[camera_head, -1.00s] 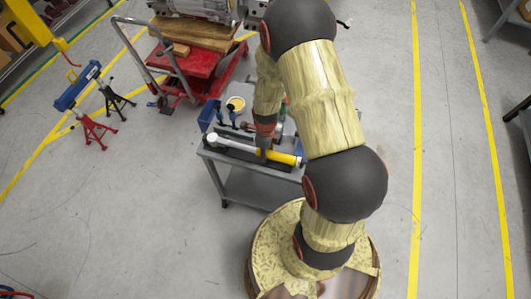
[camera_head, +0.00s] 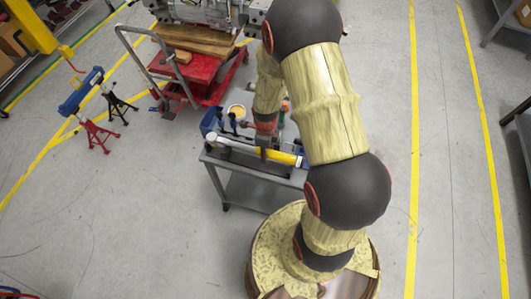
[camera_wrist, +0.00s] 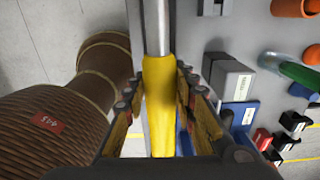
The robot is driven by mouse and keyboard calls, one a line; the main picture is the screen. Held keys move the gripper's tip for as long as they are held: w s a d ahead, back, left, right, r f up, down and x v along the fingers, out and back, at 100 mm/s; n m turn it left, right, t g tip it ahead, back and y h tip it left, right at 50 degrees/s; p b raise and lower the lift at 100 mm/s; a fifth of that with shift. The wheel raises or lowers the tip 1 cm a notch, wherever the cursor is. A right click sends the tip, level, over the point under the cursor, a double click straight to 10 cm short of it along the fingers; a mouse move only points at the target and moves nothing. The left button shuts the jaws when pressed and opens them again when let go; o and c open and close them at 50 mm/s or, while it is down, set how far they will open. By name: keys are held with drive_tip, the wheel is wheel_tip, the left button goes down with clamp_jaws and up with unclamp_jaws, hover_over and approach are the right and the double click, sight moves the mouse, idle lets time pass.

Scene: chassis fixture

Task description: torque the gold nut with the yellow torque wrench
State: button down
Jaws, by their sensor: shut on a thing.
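The torque wrench (camera_head: 280,156), with a yellow handle and a pale shaft, lies level over the grey cart in the head view. My gripper (camera_head: 264,149) is shut on its handle from above. In the wrist view the yellow handle (camera_wrist: 159,85) runs between the two fingers of my gripper (camera_wrist: 160,105), and its silver shaft (camera_wrist: 157,25) extends up out of the picture. A dark tray shows under the wrench in the head view; the wrench appears slightly above it. I cannot make out the gold nut in either view.
The grey cart (camera_head: 245,187) carries blue bins, a small yellow-topped container (camera_head: 236,111) and other tools. A red lift cart (camera_head: 205,78) bears wooden blocks and a metal assembly (camera_head: 200,12) behind. Jack stands (camera_head: 98,137) are at left.

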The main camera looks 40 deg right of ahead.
drive_tip(key=shift+w+r, duration=0.1)
drive_tip(key=shift+r, duration=0.6)
drive_tip(key=shift+r+p, duration=2.9)
drive_tip(key=shift+r, duration=0.9)
